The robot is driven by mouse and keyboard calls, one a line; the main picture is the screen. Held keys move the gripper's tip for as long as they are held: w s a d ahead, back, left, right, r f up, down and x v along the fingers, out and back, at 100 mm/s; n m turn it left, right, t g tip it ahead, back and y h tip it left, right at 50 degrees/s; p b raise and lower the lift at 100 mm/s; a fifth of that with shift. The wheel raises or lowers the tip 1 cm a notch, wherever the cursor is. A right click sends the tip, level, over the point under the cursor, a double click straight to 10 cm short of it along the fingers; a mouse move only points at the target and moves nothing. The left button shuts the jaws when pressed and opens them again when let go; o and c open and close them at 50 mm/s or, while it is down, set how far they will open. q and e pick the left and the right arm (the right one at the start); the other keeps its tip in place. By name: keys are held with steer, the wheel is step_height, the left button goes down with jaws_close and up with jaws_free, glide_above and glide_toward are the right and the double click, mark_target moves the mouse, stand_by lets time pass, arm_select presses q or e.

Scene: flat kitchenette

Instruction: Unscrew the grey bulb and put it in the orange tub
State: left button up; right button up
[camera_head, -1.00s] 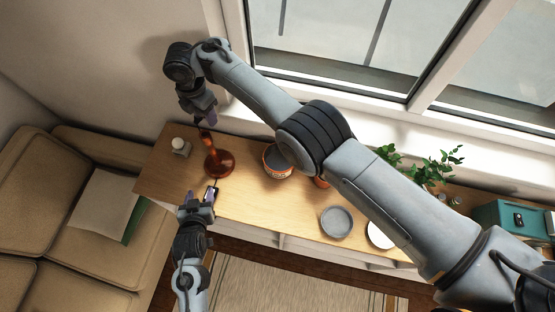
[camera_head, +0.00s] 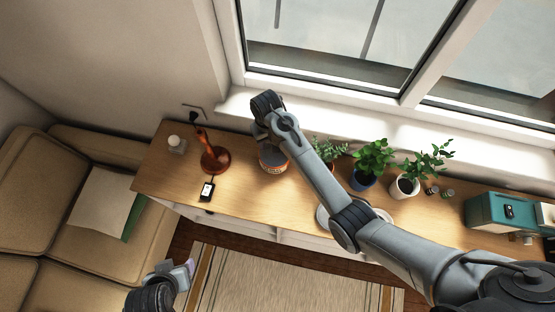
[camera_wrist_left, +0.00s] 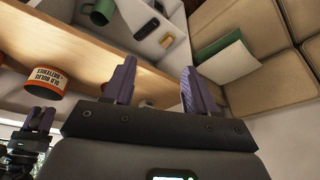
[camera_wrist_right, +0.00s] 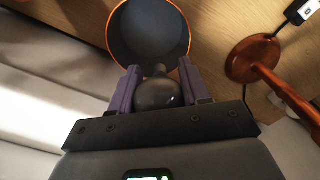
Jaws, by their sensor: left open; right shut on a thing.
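The orange tub (camera_head: 272,164) stands on the wooden counter, right of the orange-brown lamp (camera_head: 215,159). Its lettered side shows in the left wrist view (camera_wrist_left: 44,80). In the right wrist view, my right gripper (camera_wrist_right: 159,68) is shut on the dark grey bulb (camera_wrist_right: 158,94). The bulb is at the near rim of the tub (camera_wrist_right: 180,30), whose dark inside looks empty; its exact height over the rim is unclear. In the head view my right arm hides the bulb. My left gripper (camera_head: 182,272) is open and empty, off the counter's front; its parted fingers show in the left wrist view (camera_wrist_left: 158,70).
A switch box (camera_head: 206,190) lies before the lamp, and a small white-topped jar (camera_head: 176,144) is left of it. Potted plants (camera_head: 372,160) and a teal appliance (camera_head: 500,212) stand to the right. The window is behind; a sofa (camera_head: 70,200) is left.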

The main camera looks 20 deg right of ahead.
steer(key=s+d+f+m, duration=0.1)
steer(key=f, duration=0.1)
glide_above(275, 160)
steer(key=shift+m, duration=0.3)
step_height(275, 160, down, 4)
steer(key=shift+f, duration=0.25)
arm_select(q)
steer(key=shift+s+d+r+b, duration=0.1)
steer(key=shift+s+r+b, duration=0.2)
steer(key=shift+s, duration=0.45)
arm_select(e)
steer(key=shift+f, duration=2.2)
steer(key=shift+f, duration=0.15)
steer(key=o, duration=0.9)
